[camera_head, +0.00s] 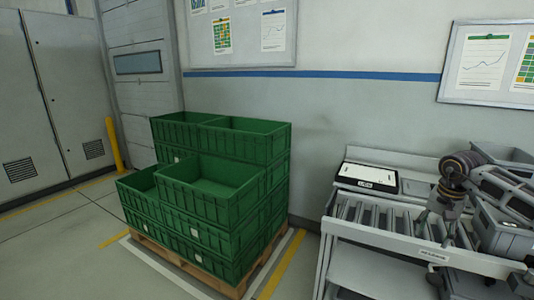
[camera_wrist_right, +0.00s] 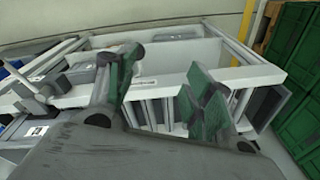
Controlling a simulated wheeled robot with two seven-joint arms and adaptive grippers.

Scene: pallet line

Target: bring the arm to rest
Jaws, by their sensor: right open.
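My right gripper (camera_head: 437,222) is at the right of the head view, over the roller conveyor (camera_head: 352,225), with its fingers pointing down. In the right wrist view its two green-padded fingers (camera_wrist_right: 160,92) are spread apart with nothing between them. The conveyor's pale frame and rollers show beyond and below the fingers there. I cannot tell whether the fingertips touch the conveyor. My left gripper is in neither view.
Green crates (camera_head: 210,205) stand stacked on a wooden pallet (camera_head: 190,265) left of the conveyor. A black-and-white labelled item (camera_head: 368,176) lies at the conveyor's back end. Floor left of the pallet is clear.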

